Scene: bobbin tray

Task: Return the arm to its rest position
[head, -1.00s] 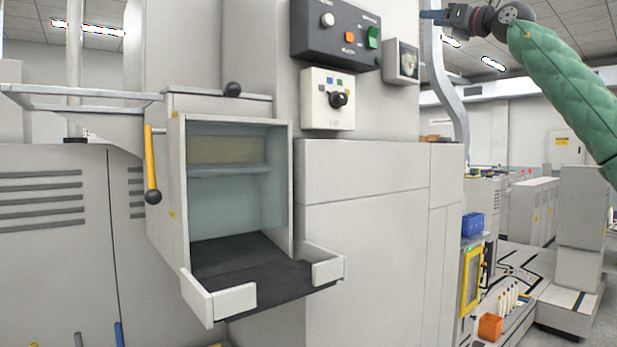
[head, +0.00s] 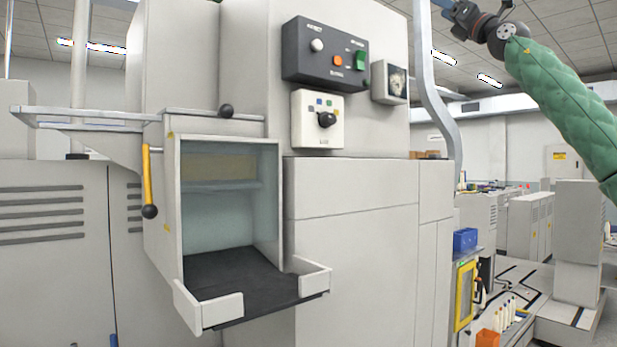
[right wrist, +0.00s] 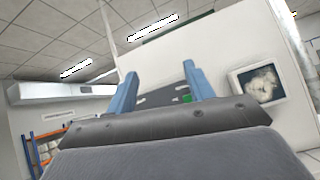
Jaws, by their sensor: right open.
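My right arm (head: 565,95), in a green quilted sleeve, comes in from the right edge of the head view and reaches to the top. Its dark wrist joint shows there, and the gripper is partly cut off by the top edge. In the right wrist view my right gripper (right wrist: 160,72) has two blue fingers standing apart, with nothing between them. It is raised in the air, and the machine's control panel and small picture window (right wrist: 258,84) show beyond it. My left gripper is in neither view.
A grey machine has an open bay with a dark tray (head: 250,282), a yellow lever (head: 147,182), a black control box (head: 325,55) and a white knob panel (head: 317,119). A bent grey pipe (head: 437,105) rises near my right wrist. A blue bin (head: 465,240) stands lower right.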

